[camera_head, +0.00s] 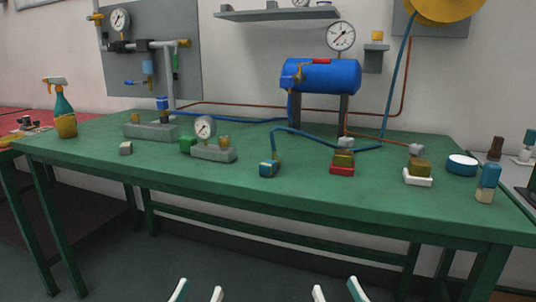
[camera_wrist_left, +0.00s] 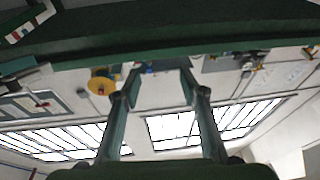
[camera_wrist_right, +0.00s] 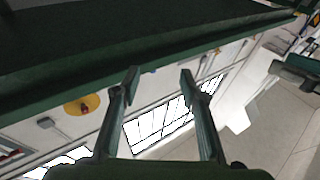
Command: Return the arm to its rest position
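My left gripper (camera_head: 197,291) shows at the bottom edge of the head view, with its two fingertips apart and nothing between them. My right gripper (camera_head: 337,291) is to its right at the same height, also with fingertips apart and empty. Both are in front of and below the front edge of the green table (camera_head: 330,208). In the left wrist view the left gripper's fingers (camera_wrist_left: 160,80) are spread with nothing between them. In the right wrist view the right gripper's fingers (camera_wrist_right: 158,82) are likewise spread and empty. The rest of both arms is out of the head view.
On the table stand a blue tank (camera_head: 320,76), a gauge block (camera_head: 213,152), a blue-ended hose fitting (camera_head: 269,169), a red-based block (camera_head: 342,164), a white-based block (camera_head: 418,173) and a small bottle (camera_head: 487,183). The table's underside hangs close above both grippers in the wrist views.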

